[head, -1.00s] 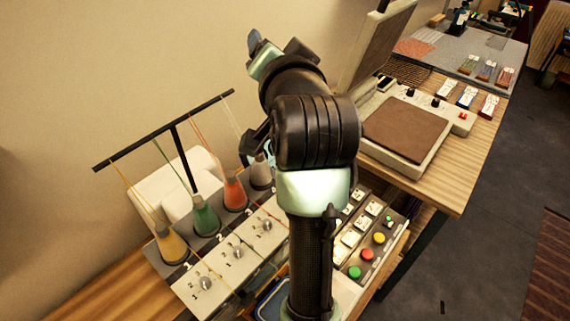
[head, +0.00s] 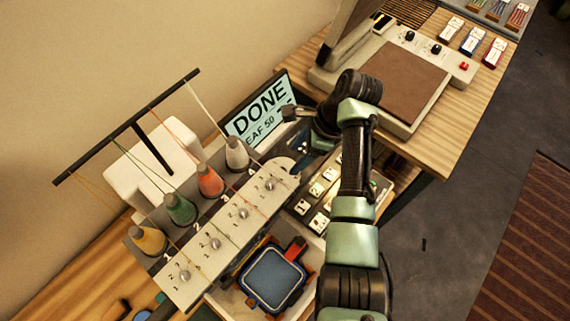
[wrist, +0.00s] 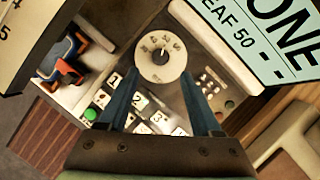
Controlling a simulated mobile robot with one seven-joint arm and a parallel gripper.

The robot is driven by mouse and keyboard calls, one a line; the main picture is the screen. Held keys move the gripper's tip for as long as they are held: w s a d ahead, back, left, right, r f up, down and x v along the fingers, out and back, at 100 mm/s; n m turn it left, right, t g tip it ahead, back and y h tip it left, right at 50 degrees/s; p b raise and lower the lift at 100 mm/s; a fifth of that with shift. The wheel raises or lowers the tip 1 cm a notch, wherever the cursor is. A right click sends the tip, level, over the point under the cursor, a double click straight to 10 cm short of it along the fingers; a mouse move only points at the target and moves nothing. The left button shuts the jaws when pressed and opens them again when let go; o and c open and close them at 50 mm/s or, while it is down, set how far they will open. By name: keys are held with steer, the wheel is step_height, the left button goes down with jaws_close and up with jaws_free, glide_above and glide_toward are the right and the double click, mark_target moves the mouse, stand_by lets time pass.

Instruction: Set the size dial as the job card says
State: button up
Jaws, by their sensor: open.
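A round white size dial (wrist: 160,57) with a black centre knob and printed numbers shows in the wrist view; the numbers are too small to read surely. My gripper (wrist: 158,78) is open, its two dark blue fingers apart, below the dial in that view with nothing between them. In the head view my gripper (head: 296,160) is over the machine beside the screen, and the arm hides part of the panel. The screen (head: 258,112) reads "DONE" and "EAF 50", with dashes; it also shows in the wrist view (wrist: 262,30). I cannot pick out a job card.
Thread cones, such as the orange one (head: 209,180), stand behind a panel of small knobs (head: 243,213). A blue hoop frame (head: 272,278) lies in front. White buttons (wrist: 133,104) sit close to the fingers. A flat press (head: 405,85) stands at the right.

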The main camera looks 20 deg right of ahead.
mark_target(285, 168)
steer(key=x, duration=0.7)
steer(key=shift+w+f, duration=0.15)
steer(key=shift+f, duration=0.1)
jaws_close()
